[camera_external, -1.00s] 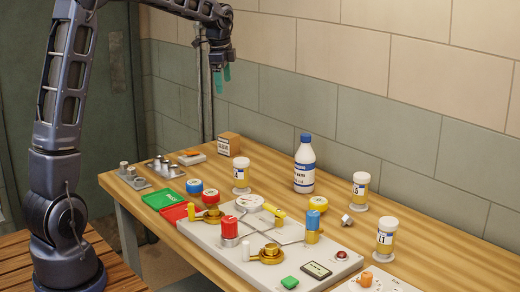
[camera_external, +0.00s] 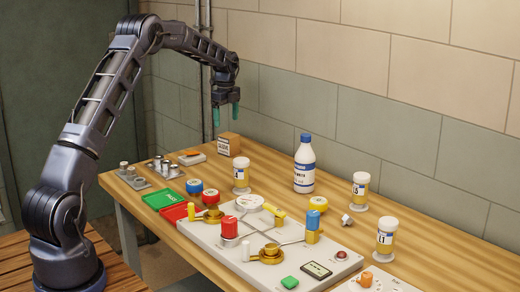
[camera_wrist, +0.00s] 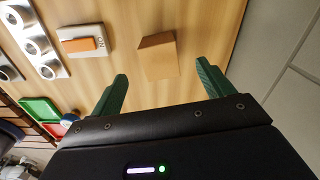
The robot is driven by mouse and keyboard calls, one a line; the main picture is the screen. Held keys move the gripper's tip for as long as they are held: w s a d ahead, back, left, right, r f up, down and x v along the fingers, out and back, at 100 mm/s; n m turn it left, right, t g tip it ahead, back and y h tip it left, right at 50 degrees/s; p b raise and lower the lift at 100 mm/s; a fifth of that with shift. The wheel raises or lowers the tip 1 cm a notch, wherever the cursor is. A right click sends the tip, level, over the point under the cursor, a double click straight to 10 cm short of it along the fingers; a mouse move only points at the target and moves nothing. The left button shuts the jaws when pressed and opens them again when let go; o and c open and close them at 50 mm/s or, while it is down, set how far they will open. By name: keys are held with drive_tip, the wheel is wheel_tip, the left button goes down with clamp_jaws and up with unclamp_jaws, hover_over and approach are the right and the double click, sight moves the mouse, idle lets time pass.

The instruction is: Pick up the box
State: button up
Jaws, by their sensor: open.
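The box (camera_external: 228,144) is a small brown carton with a white label on its front. It stands on the wooden table near the back edge by the wall. In the wrist view the box (camera_wrist: 158,57) shows ahead of the fingertips, roughly between them and apart from both. My gripper (camera_external: 225,115) is above the box, pointing down, with green fingers. In the wrist view my gripper (camera_wrist: 163,80) is open and empty, its fingers wide apart.
A switch plate with an orange rocker (camera_external: 192,158) lies left of the box. A labelled jar (camera_external: 241,175) and a white bottle with blue cap (camera_external: 304,165) stand to the right. The wall (camera_external: 290,100) is close behind. A valve board (camera_external: 265,240) fills the table's middle.

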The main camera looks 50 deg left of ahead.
sight(227, 134)
wheel_tip(227, 134, down, 6)
drive_tip(key=shift+r, duration=0.2)
drive_tip(key=shift+d+f, duration=0.2)
drive_tip(key=shift+f, duration=0.7)
drive_tip(key=shift+d+f, duration=0.2)
drive_tip(key=shift+f, duration=0.65)
drive_tip(key=shift+d+f, duration=0.2)
drive_tip(key=shift+f, duration=0.7)
drive_tip(key=c, duration=1.2)
drive_tip(key=shift+o, duration=0.2)
drive_tip(key=shift+r, duration=0.1)
